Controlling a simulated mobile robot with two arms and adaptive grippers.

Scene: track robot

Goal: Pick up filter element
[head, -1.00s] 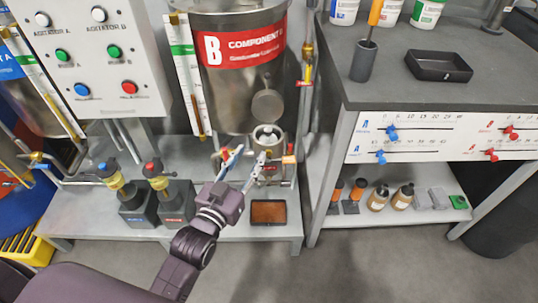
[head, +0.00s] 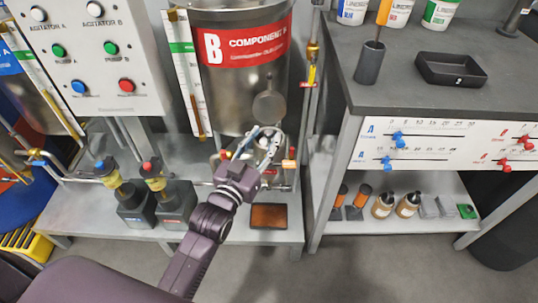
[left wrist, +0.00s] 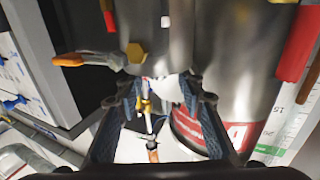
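The metal filter housing (head: 269,178) stands under the front of tank B, with its round lid (head: 268,106) swung up above it. My left gripper (head: 266,142) is right over the mouth of the housing, its two fingers apart. It hides the filter element in the head view. In the left wrist view the fingers (left wrist: 168,108) are spread, with a pale, whitish part between and beyond them; I cannot tell whether it is the filter element. No contact shows. My right gripper is in neither view.
Tank B (head: 240,85) rises close behind the housing. A brown-filled tray (head: 269,216) lies in front on the metal bench. Pumps (head: 157,205) stand to the left. A shelf unit (head: 430,95) with a black tray (head: 451,69) is to the right.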

